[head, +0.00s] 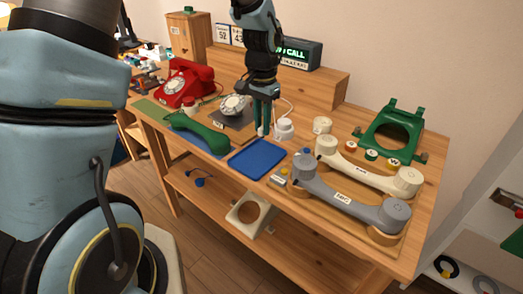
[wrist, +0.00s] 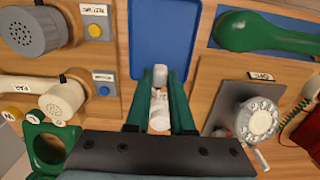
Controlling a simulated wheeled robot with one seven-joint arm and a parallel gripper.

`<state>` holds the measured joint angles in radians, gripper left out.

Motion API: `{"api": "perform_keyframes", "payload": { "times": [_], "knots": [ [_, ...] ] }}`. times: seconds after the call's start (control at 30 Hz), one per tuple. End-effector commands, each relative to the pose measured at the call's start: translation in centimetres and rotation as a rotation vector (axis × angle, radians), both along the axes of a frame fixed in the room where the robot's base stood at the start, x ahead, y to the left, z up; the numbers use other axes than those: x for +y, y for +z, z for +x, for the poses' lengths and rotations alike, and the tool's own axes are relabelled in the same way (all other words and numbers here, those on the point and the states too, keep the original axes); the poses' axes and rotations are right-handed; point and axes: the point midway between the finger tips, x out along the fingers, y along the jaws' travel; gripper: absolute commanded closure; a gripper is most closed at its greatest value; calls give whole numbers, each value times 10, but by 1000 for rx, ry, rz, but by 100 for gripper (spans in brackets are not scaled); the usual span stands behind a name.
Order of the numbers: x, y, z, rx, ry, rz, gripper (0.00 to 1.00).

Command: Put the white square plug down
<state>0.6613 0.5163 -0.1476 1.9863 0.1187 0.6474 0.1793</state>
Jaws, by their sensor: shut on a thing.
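My gripper (head: 264,131) points down over the table, just behind the blue tray (head: 258,159). In the wrist view my gripper (wrist: 161,78) has its green fingers on either side of a small white plug (wrist: 160,73), shut on it. The plug is at the near edge of the blue tray (wrist: 160,38); I cannot tell whether it touches anything below. Another white piece (wrist: 160,120) shows behind it, between the fingers. In the head view the plug is mostly hidden by the fingers.
A round white piece with a cord (head: 284,128) stands just right of my gripper. A green handset (head: 199,134) lies left of the tray, and grey and cream handsets (head: 352,199) rest on the right. A dial (head: 234,106) stands behind-left. The blue tray is empty.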

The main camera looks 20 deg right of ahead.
Motion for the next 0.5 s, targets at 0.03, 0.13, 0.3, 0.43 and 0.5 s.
{"api": "perform_keyframes", "payload": {
  "times": [0.03,0.13,0.3,0.43,0.5],
  "knots": [
    [1,-8,-1,4,-1,3,100],
    [1,-21,-1,2,0,2,100],
    [1,-33,0,1,-1,2,100],
    [1,-51,-1,3,-1,3,100],
    [1,-59,0,2,-1,2,100]
  ]
}}
